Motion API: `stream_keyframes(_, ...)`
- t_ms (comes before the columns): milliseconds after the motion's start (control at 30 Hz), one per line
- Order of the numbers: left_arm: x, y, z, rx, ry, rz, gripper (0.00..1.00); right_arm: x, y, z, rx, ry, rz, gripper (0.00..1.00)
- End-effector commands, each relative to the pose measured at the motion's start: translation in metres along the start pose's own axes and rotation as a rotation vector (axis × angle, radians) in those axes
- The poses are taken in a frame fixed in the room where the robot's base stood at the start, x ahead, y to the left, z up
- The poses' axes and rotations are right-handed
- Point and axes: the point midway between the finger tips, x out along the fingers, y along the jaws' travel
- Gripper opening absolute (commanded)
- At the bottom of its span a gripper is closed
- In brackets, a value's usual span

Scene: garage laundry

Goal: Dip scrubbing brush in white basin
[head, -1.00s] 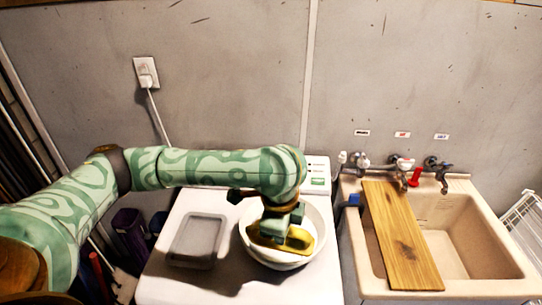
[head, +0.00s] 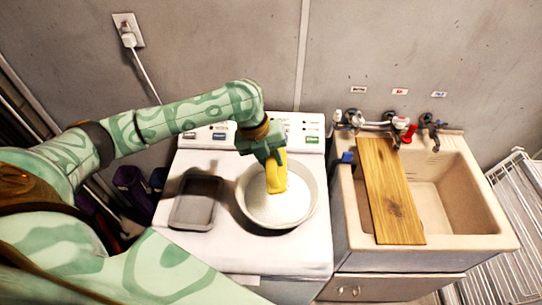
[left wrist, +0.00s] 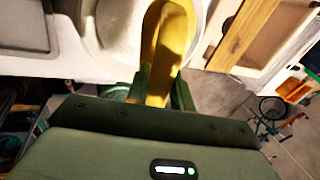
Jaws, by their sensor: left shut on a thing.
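The yellow scrubbing brush (head: 277,180) is held by my left gripper (head: 271,154) and points steeply down over the inside of the white basin (head: 313,190). Its lower end shows against the basin's pale inside; I cannot tell whether it touches it. The basin stands upright on a white machine top. In the left wrist view the brush (left wrist: 168,45) sits between the two green fingers and overlaps the basin (left wrist: 122,22). My right gripper is not in view.
A grey tray (head: 197,202) lies on the machine top (head: 210,245) left of the basin. To the right is a beige sink (head: 480,205) with a wooden board (head: 393,190) across it and taps (head: 398,124) behind. A wire rack (head: 520,200) stands at the far right.

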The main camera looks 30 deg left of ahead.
Motion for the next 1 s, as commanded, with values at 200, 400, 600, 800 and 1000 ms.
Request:
stream_keyframes(200, 0.022, 0.006, 0.001, 0.000, 0.000, -0.002, 0.05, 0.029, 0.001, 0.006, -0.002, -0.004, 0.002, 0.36)
stream_keyframes(400, 0.039, 0.012, 0.001, 0.000, -0.001, 0.000, 0.05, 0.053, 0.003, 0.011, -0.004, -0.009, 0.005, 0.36)
stream_keyframes(600, 0.055, 0.017, 0.001, -0.001, 0.000, 0.001, 0.05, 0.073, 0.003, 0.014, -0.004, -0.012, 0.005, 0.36)
stream_keyframes(800, 0.076, 0.024, 0.002, -0.002, 0.000, 0.001, 0.05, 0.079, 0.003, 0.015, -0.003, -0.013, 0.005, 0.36)
stream_keyframes(1000, 0.099, 0.031, 0.002, -0.002, 0.000, 0.001, 0.05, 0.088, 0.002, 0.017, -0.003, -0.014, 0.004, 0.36)
